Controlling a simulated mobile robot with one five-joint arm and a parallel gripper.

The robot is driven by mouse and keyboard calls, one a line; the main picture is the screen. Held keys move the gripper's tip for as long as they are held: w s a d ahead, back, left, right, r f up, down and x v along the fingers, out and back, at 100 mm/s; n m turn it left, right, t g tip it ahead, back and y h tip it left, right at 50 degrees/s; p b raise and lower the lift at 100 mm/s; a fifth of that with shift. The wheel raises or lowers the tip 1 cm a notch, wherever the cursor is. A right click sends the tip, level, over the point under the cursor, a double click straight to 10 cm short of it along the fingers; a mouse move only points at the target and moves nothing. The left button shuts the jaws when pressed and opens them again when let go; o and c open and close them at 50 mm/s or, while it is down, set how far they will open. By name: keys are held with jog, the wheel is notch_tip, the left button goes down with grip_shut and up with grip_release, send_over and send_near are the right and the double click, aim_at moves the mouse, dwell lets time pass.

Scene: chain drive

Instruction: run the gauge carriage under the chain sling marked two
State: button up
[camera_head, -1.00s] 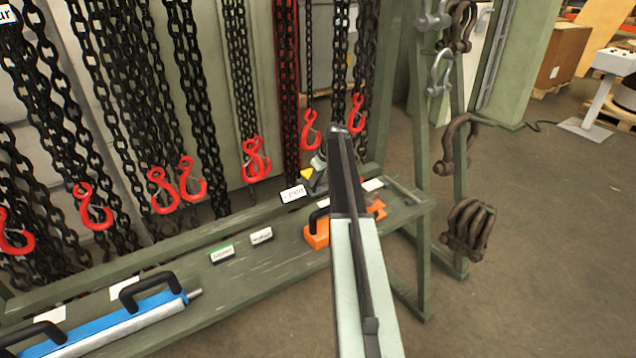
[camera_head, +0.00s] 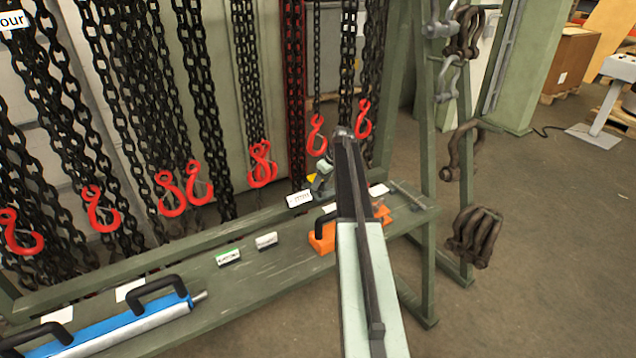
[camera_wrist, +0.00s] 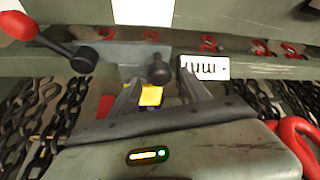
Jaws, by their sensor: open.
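My gripper (camera_wrist: 160,88) is open in the wrist view. Its two fingers stand either side of a black knob (camera_wrist: 159,71) on a grey metal piece (camera_wrist: 127,58), which may be the gauge carriage. Whether they touch it I cannot tell. A lever with a red ball (camera_wrist: 17,26) reaches left from this piece, and a yellow patch (camera_wrist: 150,96) shows between the fingers. A white card with dark strokes (camera_wrist: 205,68) is beside it; it also shows in the head view (camera_head: 299,199). Chain slings with red hooks (camera_head: 262,165) hang behind. I see no readable two.
A green bench (camera_head: 235,285) carries an orange block with a black handle (camera_head: 322,237), a blue bar (camera_head: 120,325) and small labels (camera_head: 228,257). Shackles (camera_head: 473,238) hang on the right post.

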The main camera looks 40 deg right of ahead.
jog(key=p+v, duration=0.5)
jog(key=v, duration=0.2)
jog(key=shift+p, duration=0.3)
jog(key=shift+a, duration=0.15)
jog(key=s+a+f+m+g, duration=0.1)
jog(key=s+a, duration=0.3)
jog(key=a, duration=1)
jog(key=s+a+g, duration=0.1)
jog(key=s+a, duration=0.3)
jog(key=a, duration=1)
jog(key=s+a+m+g+h, duration=0.1)
jog(key=s+a+g, duration=0.1)
jog(key=s+a, duration=1.3)
jog(key=a+f, duration=0.1)
jog(key=a, duration=0.2)
jog(key=shift+m, duration=0.4)
jog(key=shift+a, duration=0.15)
